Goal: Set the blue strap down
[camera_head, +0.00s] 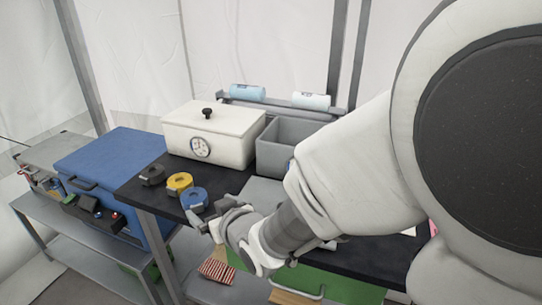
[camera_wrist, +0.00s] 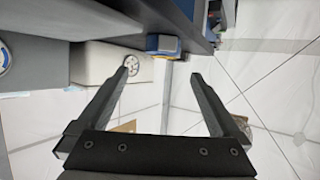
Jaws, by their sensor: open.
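The blue strap (camera_head: 194,199) is a rolled coil sitting on the black tabletop near its front left edge, in the head view. A yellow strap (camera_head: 179,183) and a dark strap (camera_head: 152,175) sit in a row behind it. My gripper (camera_head: 200,222) is just in front of the blue strap; the exact gap is hard to tell there. In the wrist view my gripper (camera_wrist: 160,76) is open, with nothing between its fingers. A blue and yellow shape, apparently the straps, shows at the table edge beyond the fingertips.
A white box with a gauge and black knob (camera_head: 213,134) stands behind the straps. A grey bin (camera_head: 284,146) is to its right. A blue cooler (camera_head: 108,160) stands on a lower bench at left. Two light rolls lie on a rear rail (camera_head: 280,105).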

